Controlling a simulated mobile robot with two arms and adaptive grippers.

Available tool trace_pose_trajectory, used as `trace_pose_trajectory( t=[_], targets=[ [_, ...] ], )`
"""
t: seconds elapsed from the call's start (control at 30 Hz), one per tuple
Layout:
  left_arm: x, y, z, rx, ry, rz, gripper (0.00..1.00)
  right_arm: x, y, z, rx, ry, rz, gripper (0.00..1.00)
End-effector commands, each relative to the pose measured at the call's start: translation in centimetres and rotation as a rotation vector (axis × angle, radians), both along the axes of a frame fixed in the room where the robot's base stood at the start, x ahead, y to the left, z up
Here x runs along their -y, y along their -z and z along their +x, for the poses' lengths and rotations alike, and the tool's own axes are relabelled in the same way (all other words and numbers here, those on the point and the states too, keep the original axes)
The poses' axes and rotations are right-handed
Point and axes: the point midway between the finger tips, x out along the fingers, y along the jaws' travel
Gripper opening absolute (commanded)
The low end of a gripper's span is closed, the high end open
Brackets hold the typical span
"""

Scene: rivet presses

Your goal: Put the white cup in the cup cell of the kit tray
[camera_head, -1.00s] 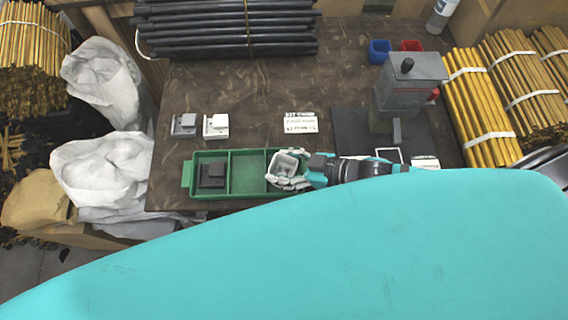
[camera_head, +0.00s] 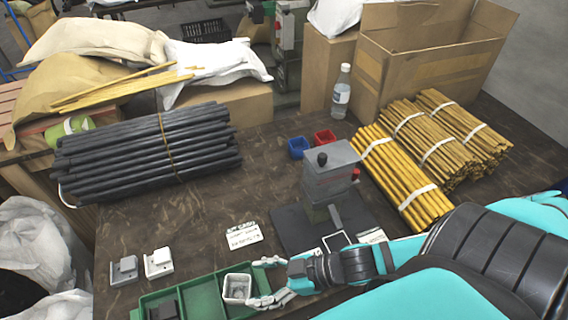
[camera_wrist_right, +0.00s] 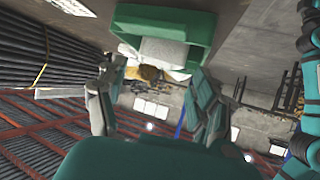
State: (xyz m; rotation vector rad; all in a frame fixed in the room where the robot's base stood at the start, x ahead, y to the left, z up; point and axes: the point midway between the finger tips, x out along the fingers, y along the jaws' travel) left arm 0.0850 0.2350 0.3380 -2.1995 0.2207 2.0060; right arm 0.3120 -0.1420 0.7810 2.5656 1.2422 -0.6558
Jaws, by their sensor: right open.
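The white cup (camera_head: 237,289) is square-mouthed and stands about upright at the right end of the green kit tray (camera_head: 205,284), in its right-hand cell. My right gripper (camera_head: 258,283) is open just right of the cup, one finger above and one below it in the picture. A little of the tray shows between them, but contact at the fingertips is hard to judge. In the right wrist view, the cup (camera_wrist_right: 163,52) lies in the tray (camera_wrist_right: 165,22), beyond my spread fingers (camera_wrist_right: 155,97). My left gripper is not seen.
A dark block (camera_head: 163,310) sits in the tray's left cell. Two small blocks (camera_head: 141,265) and a label card (camera_head: 243,236) lie behind the tray. The grey press (camera_head: 331,172) stands right of them, near blue (camera_head: 298,148) and red bins (camera_head: 324,137). Yellow rod bundles (camera_head: 405,180) lie at right.

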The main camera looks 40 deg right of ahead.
Motion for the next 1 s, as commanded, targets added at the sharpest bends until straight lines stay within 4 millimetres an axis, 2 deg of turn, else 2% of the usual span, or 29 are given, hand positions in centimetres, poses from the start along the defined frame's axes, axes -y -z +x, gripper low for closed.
trace_pose_trajectory(
  t=[0.2,0.4,1.0],
  targets=[
    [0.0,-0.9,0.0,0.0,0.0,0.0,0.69,2.3,-1.7,-2.0,-0.005,0.0,-0.001,0.68],
    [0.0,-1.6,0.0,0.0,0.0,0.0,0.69,3.5,-2.5,-2.8,-0.003,0.003,0.001,0.68],
    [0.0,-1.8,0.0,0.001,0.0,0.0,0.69,4.0,-2.8,-3.1,0.0,0.001,0.001,0.68]
  ],
)
